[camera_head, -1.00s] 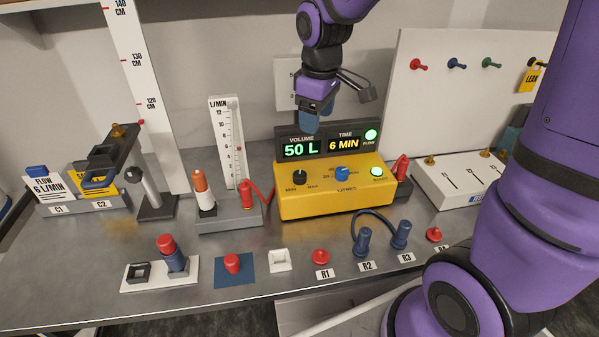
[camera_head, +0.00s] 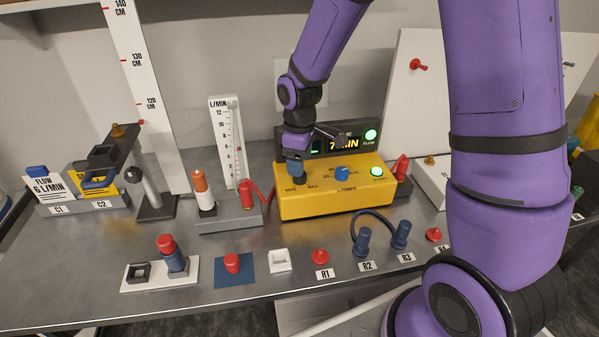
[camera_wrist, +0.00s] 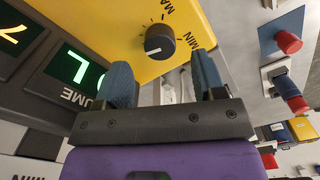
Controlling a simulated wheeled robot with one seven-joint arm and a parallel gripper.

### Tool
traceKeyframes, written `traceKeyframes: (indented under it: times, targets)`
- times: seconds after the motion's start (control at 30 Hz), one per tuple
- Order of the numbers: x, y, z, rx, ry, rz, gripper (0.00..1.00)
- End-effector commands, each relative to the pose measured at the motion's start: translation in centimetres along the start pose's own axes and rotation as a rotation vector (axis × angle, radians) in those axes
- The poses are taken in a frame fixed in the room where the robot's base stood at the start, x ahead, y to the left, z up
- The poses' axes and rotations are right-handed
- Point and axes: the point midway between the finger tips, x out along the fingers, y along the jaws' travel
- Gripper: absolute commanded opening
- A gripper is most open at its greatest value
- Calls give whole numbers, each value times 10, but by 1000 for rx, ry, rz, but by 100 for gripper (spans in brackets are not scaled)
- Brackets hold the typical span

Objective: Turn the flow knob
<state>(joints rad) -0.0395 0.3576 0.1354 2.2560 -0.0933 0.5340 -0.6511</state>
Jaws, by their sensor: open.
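The yellow pump box (camera_head: 333,203) stands at the back of the bench. Its black knob with MIN and MAX marks shows clearly in the wrist view (camera_wrist: 159,42), with a white pointer line. A blue knob (camera_head: 342,172) sits to its right on the same box. My gripper (camera_head: 297,172) points down over the black knob and hides most of it in the head view. In the wrist view my open gripper (camera_wrist: 163,78) has its two blue fingers either side of the line to the knob. I cannot tell whether they touch it.
A dark display (camera_head: 352,142) behind the box is partly hidden by my gripper. A flow-tube stand (camera_head: 228,222) with a red valve is close on the left. My arm covers much of the right side. Red and blue plugs stand along the front.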

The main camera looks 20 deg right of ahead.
Motion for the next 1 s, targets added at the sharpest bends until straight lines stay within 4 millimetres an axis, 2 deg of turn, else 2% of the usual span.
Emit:
traceKeyframes:
  times: [0.1, 0.3, 0.67, 0.77, 0.9, 1.0]
  targets:
    - [19, -1, 0, -1, -1, -1, 63]
    - [36, 0, 0, 0, 0, -1, 63]
    - [41, 0, 0, 0, 1, 1, 63]
    - [41, 0, 0, 0, 1, 1, 45]
    - [41, 0, 0, 0, 1, 1, 14]
    - [41, 0, 0, 3, 1, 1, 14]
